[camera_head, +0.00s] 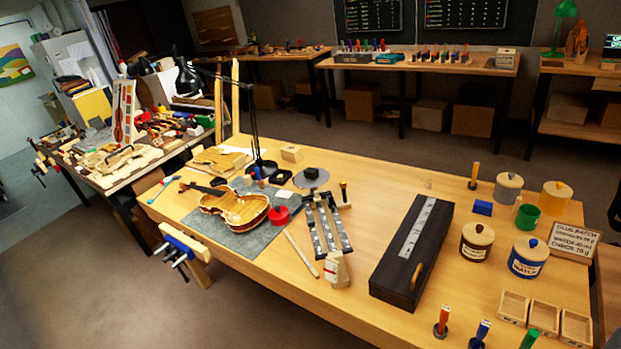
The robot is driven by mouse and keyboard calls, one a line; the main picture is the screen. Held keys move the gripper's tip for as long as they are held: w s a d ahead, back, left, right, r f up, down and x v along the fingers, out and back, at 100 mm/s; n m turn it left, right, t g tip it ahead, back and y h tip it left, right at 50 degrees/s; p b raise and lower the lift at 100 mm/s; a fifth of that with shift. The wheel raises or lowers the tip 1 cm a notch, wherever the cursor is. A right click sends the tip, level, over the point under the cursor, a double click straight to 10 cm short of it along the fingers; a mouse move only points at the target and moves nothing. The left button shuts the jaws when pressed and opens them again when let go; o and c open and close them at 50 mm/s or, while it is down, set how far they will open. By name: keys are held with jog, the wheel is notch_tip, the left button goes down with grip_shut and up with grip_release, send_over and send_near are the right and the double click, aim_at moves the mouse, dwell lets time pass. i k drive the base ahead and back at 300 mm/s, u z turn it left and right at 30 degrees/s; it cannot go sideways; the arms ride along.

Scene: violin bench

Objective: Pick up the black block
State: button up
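A small black block (311,173) sits on a dark grey round plate (320,181) on the wooden workbench, behind the metal-railed fixture. It is small and its exact shape is hard to tell. A long black case or box (425,252) with a pale strip on top and a wooden handle lies on the bench to the right. My gripper is not in view, so I see nothing held.
A violin body (236,207) lies on a grey mat (262,240) at left, near a black lamp (253,125). The railed fixture (328,230) stands between mat and case. Lidded jars (476,242), a green mug (527,217) and small wooden trays (545,317) crowd the right.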

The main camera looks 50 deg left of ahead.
aim_at(310, 173)
jog(key=k, duration=0.55)
jog(key=u, duration=0.5)
jog(key=i, duration=1.15)
jog(key=u, duration=0.4)
jog(key=i, duration=1.6)
jog(key=z, duration=0.5)
